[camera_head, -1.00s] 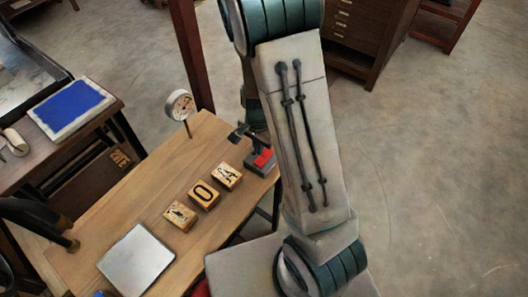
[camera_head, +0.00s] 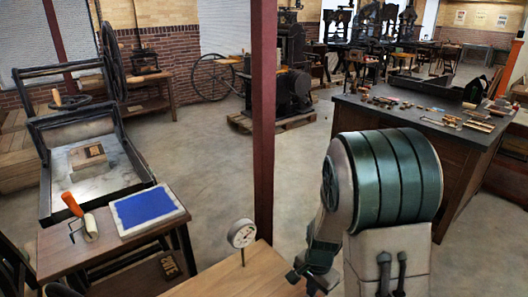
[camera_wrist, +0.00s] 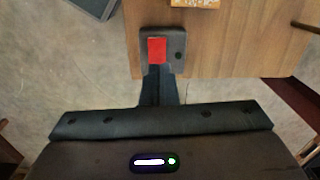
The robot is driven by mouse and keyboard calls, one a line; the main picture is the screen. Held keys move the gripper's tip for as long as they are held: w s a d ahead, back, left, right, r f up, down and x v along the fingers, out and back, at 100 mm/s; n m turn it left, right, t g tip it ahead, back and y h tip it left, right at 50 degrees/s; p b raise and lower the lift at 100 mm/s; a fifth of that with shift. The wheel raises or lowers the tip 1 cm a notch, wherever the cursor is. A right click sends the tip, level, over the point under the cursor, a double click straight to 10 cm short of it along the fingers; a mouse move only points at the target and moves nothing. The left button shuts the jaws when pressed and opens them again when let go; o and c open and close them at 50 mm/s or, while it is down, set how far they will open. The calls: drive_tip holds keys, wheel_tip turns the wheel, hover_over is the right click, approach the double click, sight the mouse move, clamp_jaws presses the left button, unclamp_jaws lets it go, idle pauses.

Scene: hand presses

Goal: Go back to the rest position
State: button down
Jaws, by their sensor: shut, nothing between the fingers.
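My gripper (camera_wrist: 160,88) shows in the wrist view as a dark narrow shape reaching up from the wide dark wrist body. Its fingers are shut with nothing between them. In the head view my arm stands at the lower right, over the right side of the wooden table (camera_head: 245,275), and the fingers are not clearly seen.
A dial gauge (camera_head: 242,233) stands on the table, left of my arm. A side table holds a blue pad (camera_head: 145,207) and an orange-handled roller (camera_head: 80,217). A red post (camera_head: 263,120) rises behind the table. A cluttered workbench (camera_head: 440,130) stands at right. Floor between is open.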

drive_tip(key=s+r+n+t, duration=0.1)
drive_tip(key=s+r+n, duration=0.4)
drive_tip(key=r, duration=0.5)
drive_tip(key=s+r+n+t, duration=0.2)
drive_tip(key=s+r+n, duration=0.2)
drive_tip(key=s+r, duration=0.5)
drive_tip(key=shift+d+r+n, duration=0.3)
drive_tip(key=shift+r+n, duration=0.1)
drive_tip(key=shift+r, duration=0.3)
